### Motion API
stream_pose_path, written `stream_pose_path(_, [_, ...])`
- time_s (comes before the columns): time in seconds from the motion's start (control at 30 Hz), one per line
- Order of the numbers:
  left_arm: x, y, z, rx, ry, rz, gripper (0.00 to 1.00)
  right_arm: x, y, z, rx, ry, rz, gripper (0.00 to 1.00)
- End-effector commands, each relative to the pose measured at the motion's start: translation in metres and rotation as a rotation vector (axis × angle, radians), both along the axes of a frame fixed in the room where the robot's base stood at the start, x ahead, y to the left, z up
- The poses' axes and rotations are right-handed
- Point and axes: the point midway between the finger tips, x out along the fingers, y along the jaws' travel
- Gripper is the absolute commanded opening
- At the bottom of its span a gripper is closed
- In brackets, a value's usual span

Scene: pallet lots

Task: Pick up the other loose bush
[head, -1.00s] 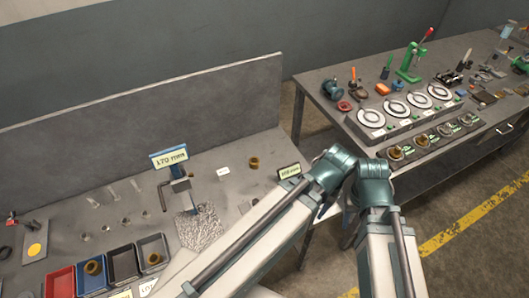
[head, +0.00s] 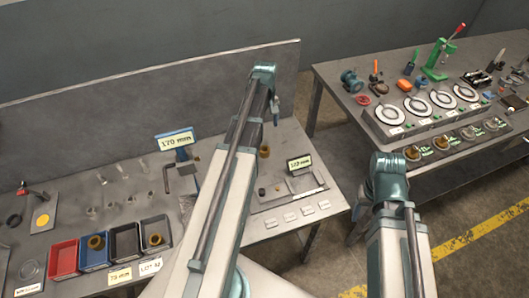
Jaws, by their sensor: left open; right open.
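A loose brown bush (head: 264,151) stands on the grey bench top, just right of my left arm and near the back panel. My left gripper (head: 276,114) is small in the view, pointing down above and beyond this bush, apart from it and holding nothing that I can see. Another brown bush (head: 97,242) sits in the blue bin (head: 95,262), and one more (head: 154,240) in the right black bin (head: 157,257). My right arm rises at the right of the view; its gripper is hidden behind the arm.
A 170 mm sign (head: 175,140) on a stand is left of my arm. A second small sign (head: 299,162) and a marked tray (head: 292,188) are to the right. A red bin (head: 63,260) is at left. The second table (head: 335,75) holds round fixtures.

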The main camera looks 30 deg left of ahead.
Motion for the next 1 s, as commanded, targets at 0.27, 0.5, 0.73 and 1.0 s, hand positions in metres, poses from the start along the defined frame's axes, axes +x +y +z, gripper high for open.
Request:
stream_pose_path(0.27, [0.0, 0.002, -0.007, -0.001, -0.001, 0.008, 0.92, 0.0, 0.0, -0.007, 0.0, 0.0, 0.0, 0.62])
stream_pose_path(0.5, [0.0, 0.002, -0.035, -0.001, -0.001, 0.006, 0.92, 0.0, 0.0, -0.036, 0.0, 0.0, 0.0, 0.62])
stream_pose_path(0.73, [0.0, 0.002, -0.069, -0.001, -0.001, 0.006, 0.92, 0.0, 0.0, -0.069, 0.0, 0.0, 0.0, 0.62])
stream_pose_path(1.0, [0.0, 0.001, -0.088, -0.001, -0.001, 0.005, 0.92, 0.0, 0.0, -0.088, 0.0, 0.0, 0.0, 0.62])
